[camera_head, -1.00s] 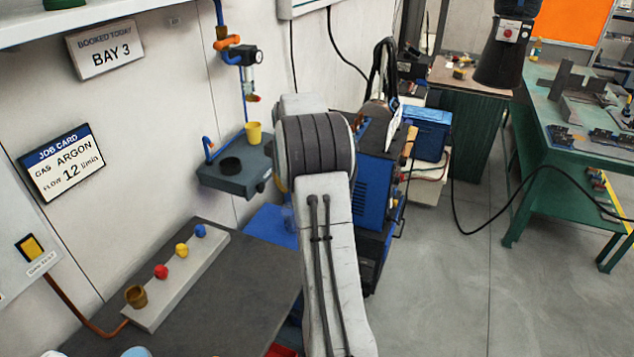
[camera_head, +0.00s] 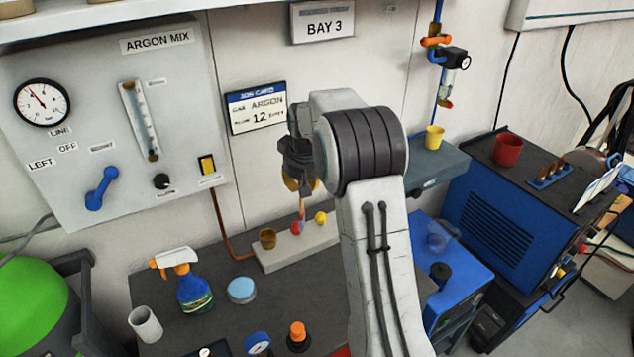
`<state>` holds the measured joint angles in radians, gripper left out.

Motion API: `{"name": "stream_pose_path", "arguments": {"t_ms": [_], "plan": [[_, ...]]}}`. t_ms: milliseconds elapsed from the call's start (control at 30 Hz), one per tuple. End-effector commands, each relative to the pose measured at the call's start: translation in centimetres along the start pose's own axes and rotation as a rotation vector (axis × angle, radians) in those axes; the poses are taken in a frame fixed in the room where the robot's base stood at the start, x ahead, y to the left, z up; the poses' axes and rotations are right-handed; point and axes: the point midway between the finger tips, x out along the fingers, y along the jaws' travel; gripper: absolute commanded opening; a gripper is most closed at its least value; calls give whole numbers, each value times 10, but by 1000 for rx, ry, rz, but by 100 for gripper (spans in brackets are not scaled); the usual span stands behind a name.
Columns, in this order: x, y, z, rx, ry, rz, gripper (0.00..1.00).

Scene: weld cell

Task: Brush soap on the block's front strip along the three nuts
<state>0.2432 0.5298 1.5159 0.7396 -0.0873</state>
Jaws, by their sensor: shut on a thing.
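The pale block (camera_head: 281,257) lies on the dark bench top against the wall. On it stand a brass cup (camera_head: 267,238) at the left, a red nut (camera_head: 297,229) and a yellow nut (camera_head: 321,218). A blue nut is not seen now; my arm covers the block's right end. My gripper (camera_head: 300,184) is above the block, partly behind my arm. It is shut on a thin brush (camera_head: 302,211) that points down at the red nut. Whether the brush tip touches the block or nut I cannot tell.
A spray bottle (camera_head: 188,282), a blue-lidded tin (camera_head: 241,290) and a white cup (camera_head: 145,324) stand left of the block. A black-and-orange knob-like item (camera_head: 298,337) is at the front. The argon panel (camera_head: 120,110) is on the wall; a blue welder (camera_head: 500,215) stands right.

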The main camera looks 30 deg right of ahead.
Motion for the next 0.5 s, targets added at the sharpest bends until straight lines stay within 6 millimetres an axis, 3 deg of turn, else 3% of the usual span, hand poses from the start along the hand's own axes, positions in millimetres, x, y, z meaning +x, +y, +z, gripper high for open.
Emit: {"name": "stream_pose_path", "arguments": {"t_ms": [500], "plan": [[14, -10, 5, -4, 3, -6, 0]]}}
